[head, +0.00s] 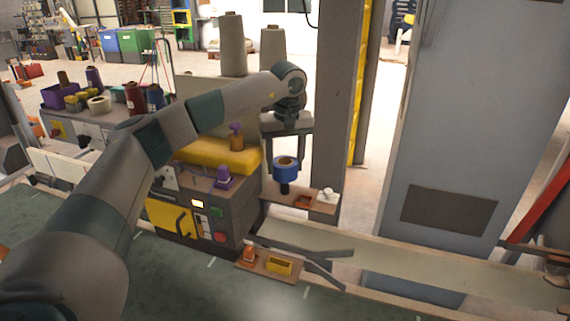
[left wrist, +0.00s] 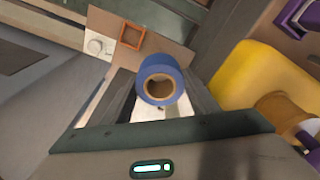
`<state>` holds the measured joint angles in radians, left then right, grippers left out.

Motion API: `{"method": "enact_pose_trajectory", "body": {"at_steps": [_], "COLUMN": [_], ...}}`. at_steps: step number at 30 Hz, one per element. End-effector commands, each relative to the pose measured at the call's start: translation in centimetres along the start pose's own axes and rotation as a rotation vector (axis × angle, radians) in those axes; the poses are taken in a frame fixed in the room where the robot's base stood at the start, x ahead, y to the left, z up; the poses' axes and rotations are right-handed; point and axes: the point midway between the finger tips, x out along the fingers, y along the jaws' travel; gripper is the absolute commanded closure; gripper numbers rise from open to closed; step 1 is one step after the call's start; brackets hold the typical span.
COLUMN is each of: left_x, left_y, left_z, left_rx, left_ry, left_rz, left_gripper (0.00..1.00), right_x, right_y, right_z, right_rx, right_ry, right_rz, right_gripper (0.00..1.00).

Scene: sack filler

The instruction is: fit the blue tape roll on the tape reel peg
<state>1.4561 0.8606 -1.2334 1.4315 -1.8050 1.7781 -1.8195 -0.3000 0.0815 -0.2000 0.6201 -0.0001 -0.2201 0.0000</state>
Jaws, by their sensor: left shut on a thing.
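The blue tape roll (head: 286,176) has a brown core and hangs below my left gripper (head: 286,153), between its two fingers. In the left wrist view the roll (left wrist: 145,84) sits between the fingertips of the left gripper (left wrist: 160,97), with its core opening facing the camera. The left gripper is shut on the roll. A short dark post (head: 284,188), apparently the tape reel peg, shows directly under the roll above a brown shelf. I cannot tell whether its top is inside the core. My right gripper is not in view.
The brown shelf (head: 271,195) carries an orange square frame (head: 303,202) and a white part (head: 328,195). A yellow sack or cushion (head: 220,156) lies on the machine to the left. A grey pillar (head: 338,100) stands close on the right.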

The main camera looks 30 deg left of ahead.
Motion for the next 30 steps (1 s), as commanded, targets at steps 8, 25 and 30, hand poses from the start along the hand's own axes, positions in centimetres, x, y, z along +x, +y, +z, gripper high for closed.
{"method": "enact_pose_trajectory", "body": {"at_steps": [8,25,30], "left_x": [-0.2,0.8,0.8], "left_y": [0.0,0.0,0.0], "left_z": [0.0,0.1,0.1], "left_rx": [0.000,0.023,0.025], "left_ry": [0.000,0.000,0.000], "left_rz": [0.000,0.003,0.003], "left_gripper": [0.69,0.69,0.69], "right_x": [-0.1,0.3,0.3], "right_y": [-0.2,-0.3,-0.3], "right_z": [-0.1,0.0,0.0], "right_rx": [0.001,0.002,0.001], "right_ry": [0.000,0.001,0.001], "right_rz": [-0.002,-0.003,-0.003], "right_gripper": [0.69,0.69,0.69]}}
